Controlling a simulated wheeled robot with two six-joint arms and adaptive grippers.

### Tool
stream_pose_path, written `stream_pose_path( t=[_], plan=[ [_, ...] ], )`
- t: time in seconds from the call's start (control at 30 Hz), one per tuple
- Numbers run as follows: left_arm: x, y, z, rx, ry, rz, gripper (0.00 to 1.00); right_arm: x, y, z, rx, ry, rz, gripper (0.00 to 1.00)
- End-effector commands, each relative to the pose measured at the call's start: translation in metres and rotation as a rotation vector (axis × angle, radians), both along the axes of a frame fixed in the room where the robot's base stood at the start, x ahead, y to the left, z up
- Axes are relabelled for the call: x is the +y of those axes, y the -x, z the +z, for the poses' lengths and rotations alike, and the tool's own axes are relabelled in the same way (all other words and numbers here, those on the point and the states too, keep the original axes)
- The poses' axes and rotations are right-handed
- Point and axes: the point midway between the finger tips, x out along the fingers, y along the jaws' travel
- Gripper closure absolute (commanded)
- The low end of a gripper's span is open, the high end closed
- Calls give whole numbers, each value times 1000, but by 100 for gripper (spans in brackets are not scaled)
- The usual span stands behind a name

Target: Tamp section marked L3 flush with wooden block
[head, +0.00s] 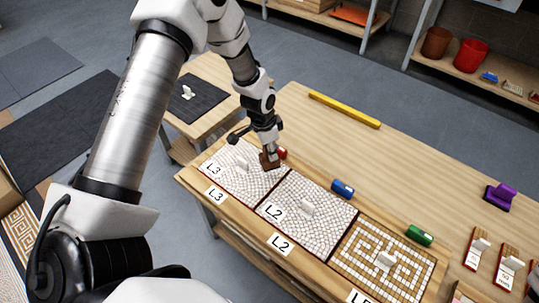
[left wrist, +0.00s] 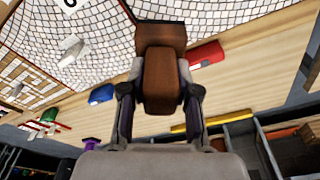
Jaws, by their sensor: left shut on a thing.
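The L3 section (head: 222,178) is a panel of small white tiles with a pale upright handle, at the left of the row on the table; it also shows at the upper right of the left wrist view (left wrist: 245,22). My left gripper (head: 266,146) is shut on the brown wooden block (head: 270,161) at the panel's far right corner, near the L2 border. In the left wrist view the block (left wrist: 163,80) sits between the two fingers (left wrist: 161,92). I cannot tell whether the block touches the tiles. My right gripper is not in view.
The L2 panel (head: 290,226) and a tan-patterned panel (head: 410,278) lie to the right. Red (left wrist: 206,54), blue (head: 343,188) and green (head: 419,235) objects lie behind the panels. A yellow bar (head: 344,109) lies at the back edge. The table between is clear.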

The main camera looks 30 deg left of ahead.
Motion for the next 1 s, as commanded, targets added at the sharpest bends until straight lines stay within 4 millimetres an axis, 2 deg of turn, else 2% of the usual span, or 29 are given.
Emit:
stream_pose_path(
  t=[0.17,0.5,0.6,1.0],
  plan=[
    [0,-2,-7,1,-1,-1,100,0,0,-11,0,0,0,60],
    [0,-2,-51,1,-1,0,100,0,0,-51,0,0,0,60],
    [0,-2,-58,1,-1,0,100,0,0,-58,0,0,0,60],
    [0,-2,-59,1,-1,0,100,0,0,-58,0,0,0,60]
  ],
)
